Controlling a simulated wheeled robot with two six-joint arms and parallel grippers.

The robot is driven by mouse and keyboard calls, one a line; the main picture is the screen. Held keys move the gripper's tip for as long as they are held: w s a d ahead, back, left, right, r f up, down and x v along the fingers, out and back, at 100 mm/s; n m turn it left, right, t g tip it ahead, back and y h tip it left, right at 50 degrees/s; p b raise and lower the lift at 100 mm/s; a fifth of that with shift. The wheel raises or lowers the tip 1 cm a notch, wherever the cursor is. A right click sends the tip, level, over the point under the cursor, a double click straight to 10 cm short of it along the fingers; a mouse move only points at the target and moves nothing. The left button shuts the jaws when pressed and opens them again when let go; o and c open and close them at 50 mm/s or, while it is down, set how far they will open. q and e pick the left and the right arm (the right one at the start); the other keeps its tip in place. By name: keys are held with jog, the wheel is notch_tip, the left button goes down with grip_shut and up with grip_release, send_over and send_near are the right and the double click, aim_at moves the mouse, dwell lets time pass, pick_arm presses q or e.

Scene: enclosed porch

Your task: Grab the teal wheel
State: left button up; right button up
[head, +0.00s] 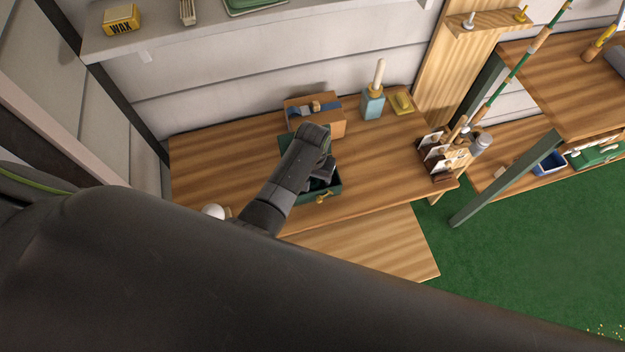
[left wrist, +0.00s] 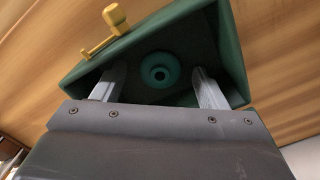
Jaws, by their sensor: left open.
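The teal wheel (left wrist: 160,70), round with a hole in its middle, lies inside a dark green box (left wrist: 222,40) in the left wrist view. The box has a yellow latch (left wrist: 113,18) on one wall. My left gripper (left wrist: 158,76) is open, its two pale fingers apart on either side of the wheel in that view. I cannot tell how far above the wheel they are. In the head view the left gripper (head: 321,176) reaches down over the green box (head: 329,192) on the wooden bench, and my arm hides the wheel there. My right gripper is not in view.
A cardboard box (head: 328,118) stands behind the green box on the bench (head: 375,160). A rack with tools (head: 448,155) is at the bench's right end. A shelf (head: 200,35) runs above.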

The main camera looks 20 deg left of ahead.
pick_arm(q)
jog(key=c, duration=1.1)
jog(key=shift+o, duration=0.2)
